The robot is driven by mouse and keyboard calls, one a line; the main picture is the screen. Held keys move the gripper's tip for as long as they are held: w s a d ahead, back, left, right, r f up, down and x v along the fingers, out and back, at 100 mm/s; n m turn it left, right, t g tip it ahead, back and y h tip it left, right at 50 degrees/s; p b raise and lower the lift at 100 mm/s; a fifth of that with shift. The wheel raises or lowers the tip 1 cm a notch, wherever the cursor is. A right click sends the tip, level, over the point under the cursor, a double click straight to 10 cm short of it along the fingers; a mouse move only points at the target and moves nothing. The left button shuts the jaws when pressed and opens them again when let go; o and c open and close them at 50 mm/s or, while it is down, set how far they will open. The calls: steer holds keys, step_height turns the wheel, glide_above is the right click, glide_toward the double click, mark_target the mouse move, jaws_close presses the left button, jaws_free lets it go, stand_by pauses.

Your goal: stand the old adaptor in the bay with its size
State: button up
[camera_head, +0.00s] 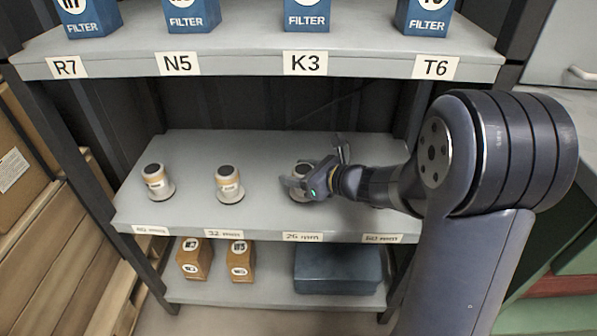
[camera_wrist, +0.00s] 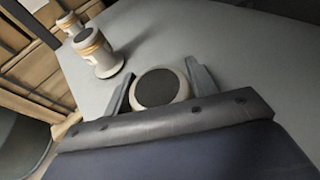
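Three pale adaptors with dark round tops stand upright on the middle shelf. One (camera_head: 157,182) is at the left and one (camera_head: 229,184) is behind the label that looks like 32 mm. The third adaptor (camera_head: 302,169) is behind the label that looks like 26 mm, partly hidden by my gripper (camera_head: 320,167). In the wrist view this third adaptor (camera_wrist: 160,88) sits between the two fingers of my gripper (camera_wrist: 160,84), with a gap visible at its left side. The fingers look open around it. The other two adaptors (camera_wrist: 97,52) stand beyond to the left.
The middle shelf (camera_head: 200,142) carries blurred size labels on its front edge; the far right bay is partly behind my arm. Blue filter boxes (camera_head: 306,14) stand on the upper shelf above. Small brown boxes (camera_head: 240,262) and a dark blue case (camera_head: 337,270) are below.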

steer(key=shift+o, duration=1.4)
steer(key=shift+r, duration=0.25)
steer(key=p+v, duration=0.4)
steer(key=v, duration=0.8)
steer(key=shift+p, duration=0.35)
